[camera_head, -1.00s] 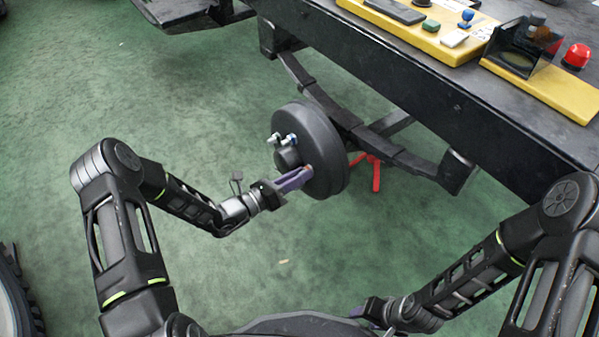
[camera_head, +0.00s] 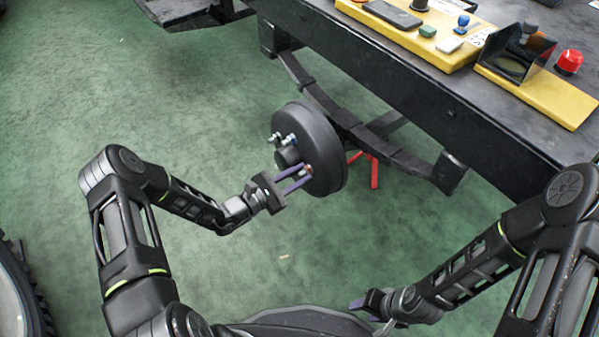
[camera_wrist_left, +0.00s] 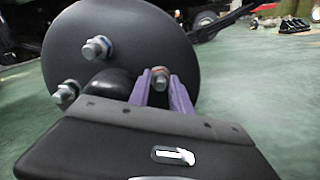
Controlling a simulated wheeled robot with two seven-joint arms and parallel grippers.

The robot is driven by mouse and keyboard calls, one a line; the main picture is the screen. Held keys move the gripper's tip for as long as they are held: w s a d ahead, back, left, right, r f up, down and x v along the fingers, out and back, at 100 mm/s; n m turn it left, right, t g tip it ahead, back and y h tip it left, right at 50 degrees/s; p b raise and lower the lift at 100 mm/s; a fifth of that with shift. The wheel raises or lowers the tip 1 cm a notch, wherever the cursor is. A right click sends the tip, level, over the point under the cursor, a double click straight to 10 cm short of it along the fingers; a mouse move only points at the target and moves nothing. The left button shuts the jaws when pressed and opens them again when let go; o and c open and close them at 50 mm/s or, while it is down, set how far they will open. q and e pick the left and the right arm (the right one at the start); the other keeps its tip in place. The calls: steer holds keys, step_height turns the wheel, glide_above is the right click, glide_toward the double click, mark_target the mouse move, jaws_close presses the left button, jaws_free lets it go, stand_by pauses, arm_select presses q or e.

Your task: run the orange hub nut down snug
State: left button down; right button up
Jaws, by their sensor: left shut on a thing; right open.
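The orange hub nut (camera_head: 308,169) sits on a stud low on the face of the dark wheel hub drum (camera_head: 325,150). In the left wrist view the nut (camera_wrist_left: 160,72) looks copper-orange, with a grey stud end towards me. My left gripper (camera_head: 302,178) has a purple finger on each side of the nut and is shut on it; the fingers also show in the left wrist view (camera_wrist_left: 160,84). How far the nut is seated is hidden. Silver nuts (camera_wrist_left: 97,48) sit on other studs. My right gripper (camera_head: 358,304) is open, low in the head view, away from the hub.
The hub hangs beside a black chassis frame (camera_head: 400,95) with a leaf spring (camera_head: 400,156). A red stand (camera_head: 374,172) is behind the hub. Yellow trays (camera_head: 550,98) with small parts lie on top of the frame. Green floor between my arms is clear.

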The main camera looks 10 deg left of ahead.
arm_select(q)
steer(key=shift+s+a+f+m, duration=0.1)
steer(key=shift+s+m, duration=0.05)
steer(key=shift+m, duration=0.65)
steer(key=c, duration=1.5)
jaws_free()
steer(key=shift+o, duration=0.2)
steer(key=p+v, duration=0.2)
steer(key=v, duration=0.6)
steer(key=shift+p, duration=0.3)
